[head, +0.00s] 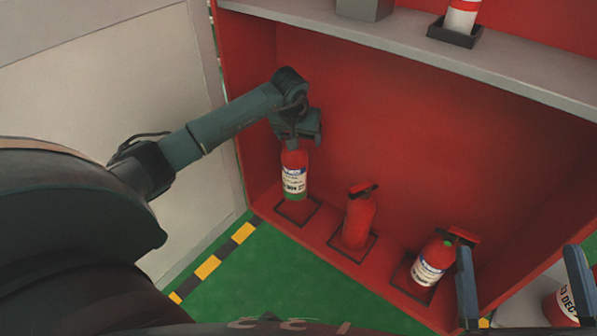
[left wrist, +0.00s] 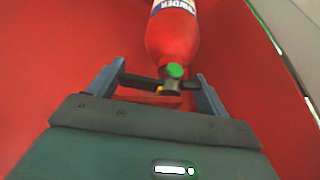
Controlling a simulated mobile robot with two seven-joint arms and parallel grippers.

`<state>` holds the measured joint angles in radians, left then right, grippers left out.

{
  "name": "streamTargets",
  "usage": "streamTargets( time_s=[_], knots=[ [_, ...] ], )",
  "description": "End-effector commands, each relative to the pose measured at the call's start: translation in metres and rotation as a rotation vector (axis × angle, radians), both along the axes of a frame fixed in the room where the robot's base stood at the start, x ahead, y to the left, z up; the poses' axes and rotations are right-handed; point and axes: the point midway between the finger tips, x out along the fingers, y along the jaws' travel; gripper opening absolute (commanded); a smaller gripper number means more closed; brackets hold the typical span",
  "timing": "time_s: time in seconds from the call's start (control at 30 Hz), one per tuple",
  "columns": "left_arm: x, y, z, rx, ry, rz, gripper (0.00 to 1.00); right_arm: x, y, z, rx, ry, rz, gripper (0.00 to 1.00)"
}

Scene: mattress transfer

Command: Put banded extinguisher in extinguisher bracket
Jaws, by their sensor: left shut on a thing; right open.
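A red extinguisher (head: 294,163) with a white label and a green band near its base hangs upright under my left gripper (head: 295,138). My left gripper is shut on its top. In the left wrist view the extinguisher (left wrist: 172,42) extends away from my left gripper (left wrist: 160,80), with its valve between the fingers. Its base is over or in the left square floor bracket (head: 312,208); I cannot tell if it touches. My right gripper (head: 523,280) is open and empty at the lower right.
A plain red extinguisher (head: 358,220) and a labelled one (head: 432,262) stand in brackets to the right. A grey shelf (head: 400,42) above carries a grey box (head: 364,9) and a white-and-red cylinder (head: 462,17). A labelled red object (head: 552,308) shows beyond my right gripper.

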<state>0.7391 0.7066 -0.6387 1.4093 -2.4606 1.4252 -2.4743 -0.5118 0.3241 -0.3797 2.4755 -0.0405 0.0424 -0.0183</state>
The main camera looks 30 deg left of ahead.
Motion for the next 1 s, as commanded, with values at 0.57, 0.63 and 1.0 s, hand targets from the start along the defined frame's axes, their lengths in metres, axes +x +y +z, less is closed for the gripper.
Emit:
streamTargets(
  time_s=[0.57,0.63,1.0],
  knots=[
    [0.002,0.0,-0.059,-0.002,-0.009,0.0,0.07,0.004,-0.004,0.03,-0.026,-0.258,0.003,1.0],
    [0.002,0.0,-0.061,-0.001,-0.01,0.0,0.07,0.004,-0.004,0.034,-0.026,-0.278,0.003,1.0],
    [0.0,0.0,-0.066,0.001,-0.003,-0.001,0.79,0.003,-0.004,0.036,-0.027,-0.294,0.003,1.0]
  ],
)
